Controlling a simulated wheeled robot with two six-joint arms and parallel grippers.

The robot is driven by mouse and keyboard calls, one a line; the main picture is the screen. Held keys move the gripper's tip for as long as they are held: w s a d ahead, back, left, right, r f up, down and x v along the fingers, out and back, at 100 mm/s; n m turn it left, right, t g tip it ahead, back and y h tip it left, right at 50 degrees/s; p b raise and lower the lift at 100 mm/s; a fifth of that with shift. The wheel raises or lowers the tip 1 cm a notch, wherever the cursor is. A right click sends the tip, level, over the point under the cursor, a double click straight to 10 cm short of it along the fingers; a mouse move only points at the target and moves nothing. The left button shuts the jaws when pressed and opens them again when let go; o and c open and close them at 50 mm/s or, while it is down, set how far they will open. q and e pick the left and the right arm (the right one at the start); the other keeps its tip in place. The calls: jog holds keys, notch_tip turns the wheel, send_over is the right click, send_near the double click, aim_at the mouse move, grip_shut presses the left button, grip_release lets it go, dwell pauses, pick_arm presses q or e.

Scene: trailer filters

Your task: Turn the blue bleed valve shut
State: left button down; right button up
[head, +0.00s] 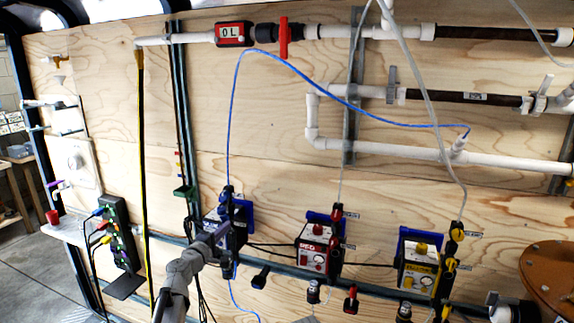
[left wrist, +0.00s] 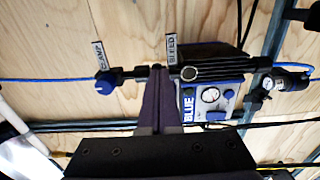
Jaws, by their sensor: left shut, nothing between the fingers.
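The blue pump unit (head: 212,217) hangs on the plywood wall, and my left gripper (head: 222,232) is in front of it. In the left wrist view the unit (left wrist: 230,95) shows a round gauge and the word BLUE. A BLEED label (left wrist: 172,49) stands just beyond my shut, empty fingertips (left wrist: 160,72). The bleed valve itself is not clearly seen there; the fingers cover the spot below its label. I cannot tell if they touch it. A blue knob (left wrist: 104,84) sits beside the CLAMP label (left wrist: 99,55), left of the fingers. My right gripper is not in view.
A red unit (head: 314,255) and a yellow unit (head: 418,268) hang to the right. A blue hose (head: 300,73) loops up from the blue unit to white pipework (head: 400,149). A black panel with coloured plugs (head: 120,235) is at left.

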pick_arm(q)
jog(key=shift+f, duration=0.2)
dwell(0.5)
jog(key=shift+s+d+f+b, duration=0.1)
jog(key=shift+d+f+b, duration=0.1)
jog(key=shift+d+b, duration=0.15)
jog(key=shift+s, duration=0.1)
jog(key=v, duration=0.6)
jog(key=shift+r, duration=0.1)
